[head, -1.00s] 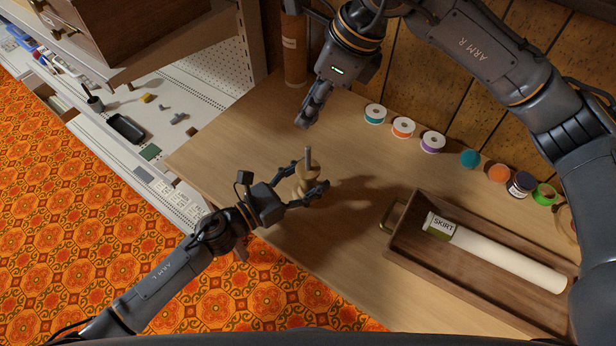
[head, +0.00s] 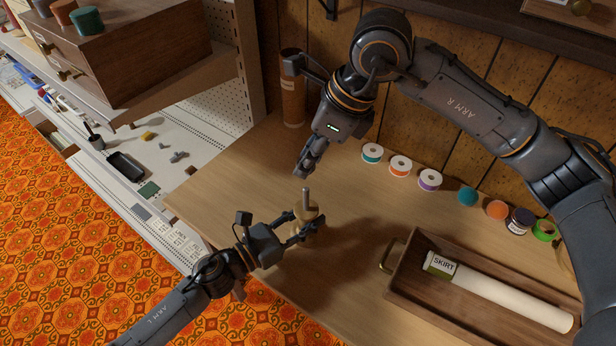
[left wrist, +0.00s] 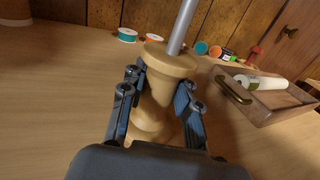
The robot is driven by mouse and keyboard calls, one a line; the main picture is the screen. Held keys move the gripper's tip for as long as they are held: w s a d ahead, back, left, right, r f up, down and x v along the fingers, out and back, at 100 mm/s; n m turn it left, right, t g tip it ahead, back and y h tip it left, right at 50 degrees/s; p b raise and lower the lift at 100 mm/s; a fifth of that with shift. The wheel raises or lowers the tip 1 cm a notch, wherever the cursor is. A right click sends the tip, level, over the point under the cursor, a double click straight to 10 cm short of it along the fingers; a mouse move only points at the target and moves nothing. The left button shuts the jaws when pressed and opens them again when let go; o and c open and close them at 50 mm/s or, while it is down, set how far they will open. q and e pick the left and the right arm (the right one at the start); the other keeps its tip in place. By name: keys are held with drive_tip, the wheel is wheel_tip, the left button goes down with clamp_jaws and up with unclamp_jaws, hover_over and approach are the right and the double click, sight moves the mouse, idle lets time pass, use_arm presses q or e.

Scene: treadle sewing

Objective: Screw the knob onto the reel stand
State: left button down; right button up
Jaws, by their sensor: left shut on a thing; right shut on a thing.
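The reel stand (head: 304,214) is a turned, pale wooden spindle with an upright grey metal rod (head: 306,196). My left gripper (head: 303,228) is shut around its wooden body above the table. In the left wrist view the fingers (left wrist: 160,105) clasp the body below the round wooden collar (left wrist: 168,58), and the rod (left wrist: 182,25) leaves the top of the frame.
The wooden drawer (head: 395,280) holding a white roll labelled SKIRT stands at the right. Spools (head: 371,153) and several coloured rolls (head: 467,197) line the back of the table. A brown cylinder (head: 292,95) stands at the back left. The table (head: 225,180) left of the grippers is clear.

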drive_tip(key=shift+f, duration=1.45)
drive_tip(key=shift+f, duration=0.1)
drive_tip(key=shift+f, duration=0.8)
drive_tip(key=shift+f, duration=0.6)
